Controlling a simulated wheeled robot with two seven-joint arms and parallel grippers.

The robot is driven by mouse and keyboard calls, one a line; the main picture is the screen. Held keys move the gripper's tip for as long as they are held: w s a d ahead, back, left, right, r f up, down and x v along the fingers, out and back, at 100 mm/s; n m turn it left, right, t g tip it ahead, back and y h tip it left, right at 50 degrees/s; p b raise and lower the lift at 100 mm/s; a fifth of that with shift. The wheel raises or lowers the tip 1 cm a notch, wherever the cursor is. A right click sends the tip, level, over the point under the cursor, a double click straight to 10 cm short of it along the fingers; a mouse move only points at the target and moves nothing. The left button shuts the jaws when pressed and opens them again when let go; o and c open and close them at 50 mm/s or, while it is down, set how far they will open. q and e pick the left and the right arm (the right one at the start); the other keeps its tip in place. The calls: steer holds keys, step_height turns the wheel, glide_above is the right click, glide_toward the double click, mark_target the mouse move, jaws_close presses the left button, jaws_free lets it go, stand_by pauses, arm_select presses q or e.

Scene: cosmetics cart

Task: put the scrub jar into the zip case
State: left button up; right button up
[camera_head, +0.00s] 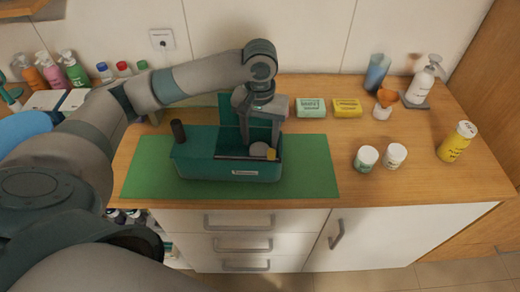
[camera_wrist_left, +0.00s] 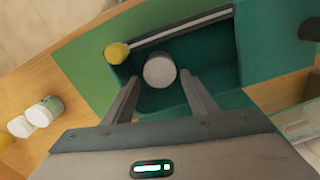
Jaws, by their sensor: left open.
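The open teal zip case (camera_head: 230,172) stands on a green mat, and its inside also shows in the wrist view (camera_wrist_left: 215,99). A round jar with a pale lid (camera_wrist_left: 159,71) stands inside the case near its right end in the head view (camera_head: 259,149). Its label is hidden, so I cannot tell for sure that it is the scrub jar. My left gripper (camera_head: 262,138) is over the case, pointing down. In the wrist view its fingers (camera_wrist_left: 158,83) are open and apart, with the jar lid just beyond and between the tips. My right gripper is not in view.
Two white-lidded jars (camera_head: 366,157) (camera_head: 394,155) stand to the right.

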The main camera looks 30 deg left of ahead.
mark_target(259, 148)
arm_select(q)
step_height(259, 148, up, 5)
steer(key=shift+r+b, duration=0.15)
steer(key=shift+b, duration=0.25)
steer(key=shift+a, duration=0.1)
stand_by(0.3)
